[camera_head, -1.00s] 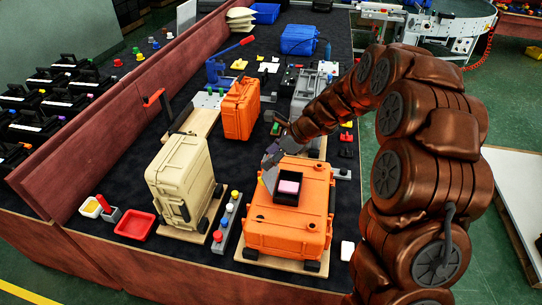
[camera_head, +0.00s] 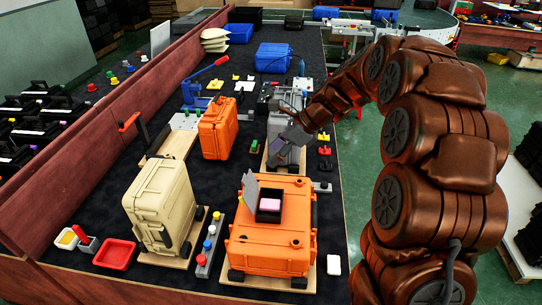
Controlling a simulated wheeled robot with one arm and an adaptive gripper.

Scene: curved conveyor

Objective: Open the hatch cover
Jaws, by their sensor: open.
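An orange case (camera_head: 272,243) lies flat on a wooden base at the front. On its top is a black square compartment (camera_head: 270,216) with a pink block (camera_head: 270,204) in it. A thin grey hatch cover (camera_head: 247,192) stands raised at the compartment's left edge, leaving the compartment uncovered. My gripper (camera_head: 274,158) is open and empty beyond the orange case, apart from the cover. Its fingers are small and dark here and partly blend with the grey device behind them.
A beige case (camera_head: 162,207) stands left of the orange case, with a strip of coloured buttons (camera_head: 208,244) between them. A second orange case (camera_head: 218,128) stands upright farther back. A red tray (camera_head: 114,254) lies at the front left.

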